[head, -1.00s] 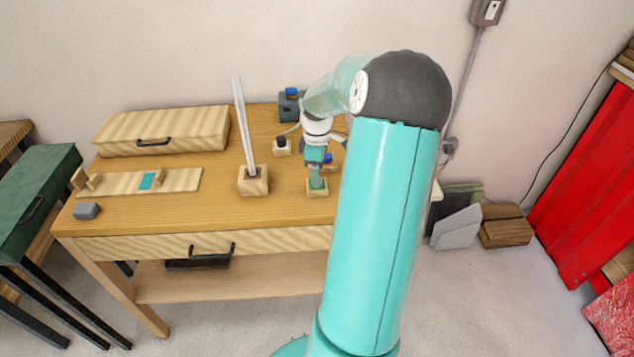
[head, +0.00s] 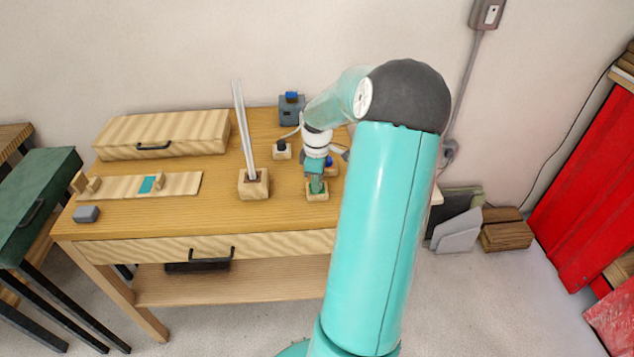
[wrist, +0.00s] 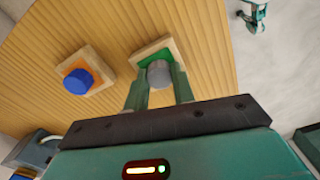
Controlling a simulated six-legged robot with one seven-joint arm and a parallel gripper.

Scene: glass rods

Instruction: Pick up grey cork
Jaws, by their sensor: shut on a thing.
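The grey cork (wrist: 158,74) shows in the wrist view as a short grey cylinder between my two finger tips, over the green top of a small wooden block (wrist: 146,52). My gripper (wrist: 159,82) is shut on it. I cannot tell whether the cork's lower end still touches the block. In the head view my gripper (head: 316,187) is at the same block (head: 317,197) on the desk, right of the rod holder. The cork is hidden there behind the fingers.
A blue cork (wrist: 75,82) sits on an orange-topped block beside mine. A tall glass rod (head: 244,130) stands in a wooden holder (head: 253,188) to the left. A dark cork (head: 281,146) on a block and a grey device (head: 291,110) are behind. A grey block (head: 86,214) lies front left.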

